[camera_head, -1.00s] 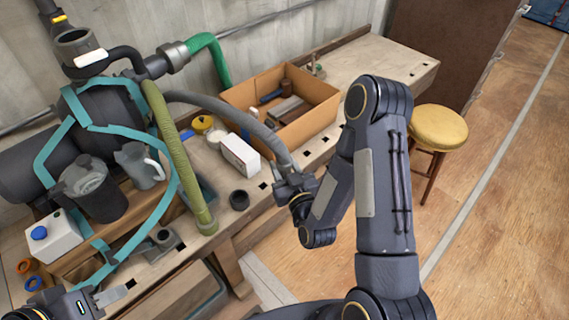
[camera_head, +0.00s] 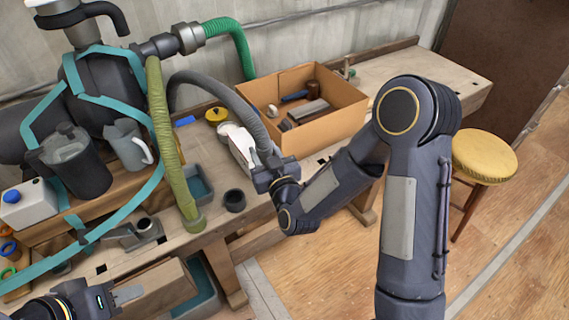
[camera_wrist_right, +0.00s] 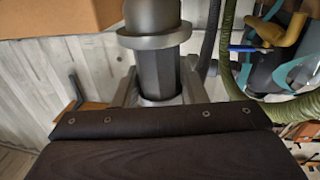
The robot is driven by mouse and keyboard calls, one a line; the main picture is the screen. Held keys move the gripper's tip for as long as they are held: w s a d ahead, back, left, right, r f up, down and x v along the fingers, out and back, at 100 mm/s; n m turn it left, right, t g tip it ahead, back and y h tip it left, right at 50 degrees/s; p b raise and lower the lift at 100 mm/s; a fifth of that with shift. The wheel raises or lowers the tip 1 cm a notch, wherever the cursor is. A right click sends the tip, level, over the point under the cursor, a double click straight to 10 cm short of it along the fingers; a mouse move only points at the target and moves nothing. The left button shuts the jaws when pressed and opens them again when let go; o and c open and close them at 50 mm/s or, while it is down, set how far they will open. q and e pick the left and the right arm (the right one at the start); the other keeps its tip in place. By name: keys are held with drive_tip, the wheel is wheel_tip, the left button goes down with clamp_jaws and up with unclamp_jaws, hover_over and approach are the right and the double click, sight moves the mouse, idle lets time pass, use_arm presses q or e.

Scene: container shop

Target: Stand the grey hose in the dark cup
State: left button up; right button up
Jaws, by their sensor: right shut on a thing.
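The grey hose (camera_head: 236,95) arches from the machine at the back left over the bench and down to my right gripper (camera_head: 268,168). My right gripper is shut on the hose's end. In the right wrist view the dark cylindrical hose end (camera_wrist_right: 158,75) sits between the two fingers (camera_wrist_right: 155,90). The small dark cup (camera_head: 235,201) stands upright on the bench near its front edge, a little left of and below my right gripper. The hose end is apart from the cup. My left gripper (camera_head: 128,294) is low at the left, near the bench front; its finger gap is unclear.
A cardboard box (camera_head: 330,123) with tools stands right of the hose, and a white box (camera_head: 243,152) is just behind my gripper. A green hose (camera_head: 163,140) hangs left of the cup. A yellow stool (camera_head: 484,157) stands at the right.

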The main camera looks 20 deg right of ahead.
drive_tip(key=a+n+y+b, duration=0.25)
drive_tip(key=a+b, duration=0.35)
drive_tip(key=a, duration=0.4)
wheel_tip(320, 180, down, 6)
drive_tip(key=b, duration=0.5)
drive_tip(key=shift+s+m+g, duration=0.3)
drive_tip(key=shift+s+m, duration=0.05)
drive_tip(key=shift+m, duration=0.1)
drive_tip(key=shift+d+y+b, duration=0.15)
drive_tip(key=shift+y+b, duration=0.1)
drive_tip(key=shift+b, duration=0.6)
idle(0.4)
drive_tip(key=shift+f+b, duration=0.8)
drive_tip(key=shift+b, duration=0.2)
drive_tip(key=shift+b, duration=0.3)
idle(0.9)
drive_tip(key=shift+f+b, duration=0.65)
drive_tip(key=shift+b, duration=0.15)
